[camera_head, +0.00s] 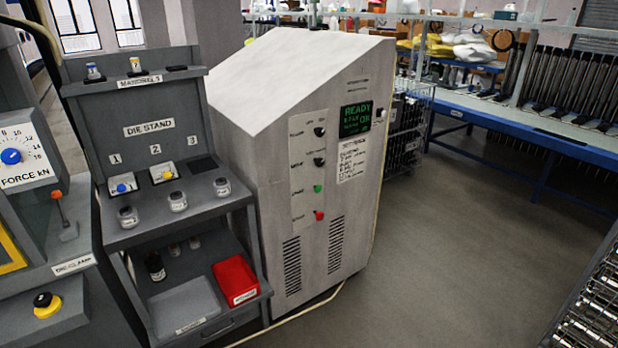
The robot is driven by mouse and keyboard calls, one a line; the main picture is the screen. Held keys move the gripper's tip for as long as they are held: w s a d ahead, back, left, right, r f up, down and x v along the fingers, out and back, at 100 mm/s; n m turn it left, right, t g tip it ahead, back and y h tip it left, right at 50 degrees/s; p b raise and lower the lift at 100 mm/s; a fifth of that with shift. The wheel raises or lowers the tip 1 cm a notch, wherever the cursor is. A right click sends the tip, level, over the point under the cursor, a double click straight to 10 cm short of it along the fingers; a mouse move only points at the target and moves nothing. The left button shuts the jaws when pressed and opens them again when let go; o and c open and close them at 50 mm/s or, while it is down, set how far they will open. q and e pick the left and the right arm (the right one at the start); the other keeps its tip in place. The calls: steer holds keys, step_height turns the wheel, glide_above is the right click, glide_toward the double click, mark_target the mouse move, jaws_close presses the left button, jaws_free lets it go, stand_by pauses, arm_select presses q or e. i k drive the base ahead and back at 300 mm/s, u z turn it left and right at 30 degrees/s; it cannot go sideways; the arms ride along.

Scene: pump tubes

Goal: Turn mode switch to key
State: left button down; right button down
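A grey cabinet (240,100) with a sloped top stands in the middle of the view. Its front panel has two black rotary knobs, an upper knob (319,131) and a lower knob (319,161). Small labels sit beside them, too blurred to read surely; the lower one may be the mode switch. I cannot tell which position either knob points to. Below them are a green button (317,188) and a red button (319,215). A screen (355,118) to the right shows green text with "READY" and "OK". Neither of my grippers is in view.
A die stand (150,110) with jars and a red bin (235,280) is close on the cabinet's left. A force dial (11,156) is at the far left. Floor (440,240) right of the cabinet is open, up to a blue-edged bench (530,130) and a rack (590,310).

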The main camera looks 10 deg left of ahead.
mark_target(319, 161)
steer(key=u, duration=0.5)
steer(key=i, duration=0.6)
steer(key=u, duration=0.4)
steer(key=i, duration=1.4)
steer(key=z, duration=0.65)
